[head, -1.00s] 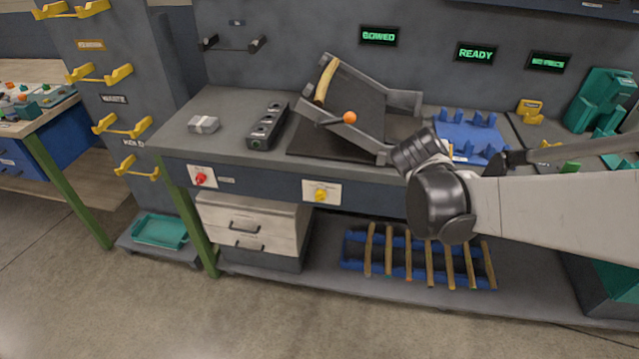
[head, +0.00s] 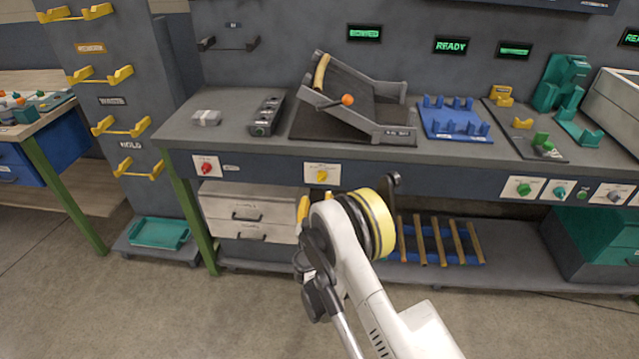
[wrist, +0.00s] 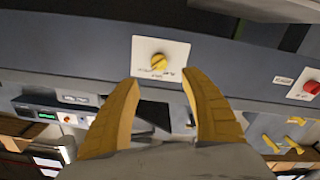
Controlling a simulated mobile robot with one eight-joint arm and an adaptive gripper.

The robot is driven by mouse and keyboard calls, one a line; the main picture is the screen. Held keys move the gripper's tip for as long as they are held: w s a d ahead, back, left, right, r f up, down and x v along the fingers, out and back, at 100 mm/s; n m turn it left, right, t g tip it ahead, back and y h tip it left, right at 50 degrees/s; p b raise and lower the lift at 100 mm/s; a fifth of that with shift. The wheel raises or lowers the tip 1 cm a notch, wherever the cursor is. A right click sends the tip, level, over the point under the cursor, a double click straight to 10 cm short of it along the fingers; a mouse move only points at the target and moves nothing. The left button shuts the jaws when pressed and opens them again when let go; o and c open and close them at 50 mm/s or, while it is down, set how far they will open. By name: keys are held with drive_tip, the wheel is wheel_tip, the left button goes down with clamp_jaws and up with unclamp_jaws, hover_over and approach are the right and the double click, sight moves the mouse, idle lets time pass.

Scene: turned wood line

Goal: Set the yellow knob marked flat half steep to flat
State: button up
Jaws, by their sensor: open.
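The yellow knob (head: 322,176) sits on a white plate on the front of the workbench, below the tilted ramp. In the wrist view the knob (wrist: 158,61) is ahead of my gripper (wrist: 160,80), roughly centred between its yellow fingertips. My gripper is open and empty, with a finger on either side of the knob's line and the knob apart from both. The knob has a slanting ridge across its face; the small labels on its plate are too blurred to read. In the head view my arm hides most of the gripper.
A red knob (head: 206,167) is on the same front panel to the left. The tilted ramp (head: 362,97) stands above, with a wooden piece (head: 322,71) and an orange-ball lever (head: 347,100). Drawers (head: 245,213) and a blue rack (head: 440,250) are below the bench.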

sight(321, 180)
drive_tip(key=w, duration=0.3)
drive_tip(key=w+b, duration=0.1)
drive_tip(key=w, duration=0.5)
drive_tip(key=shift+w+d+f+b, duration=0.1)
drive_tip(key=shift+d+b, duration=0.15)
drive_tip(key=shift+b, duration=0.1)
drive_tip(key=shift+w, duration=0.55)
clamp_jaws()
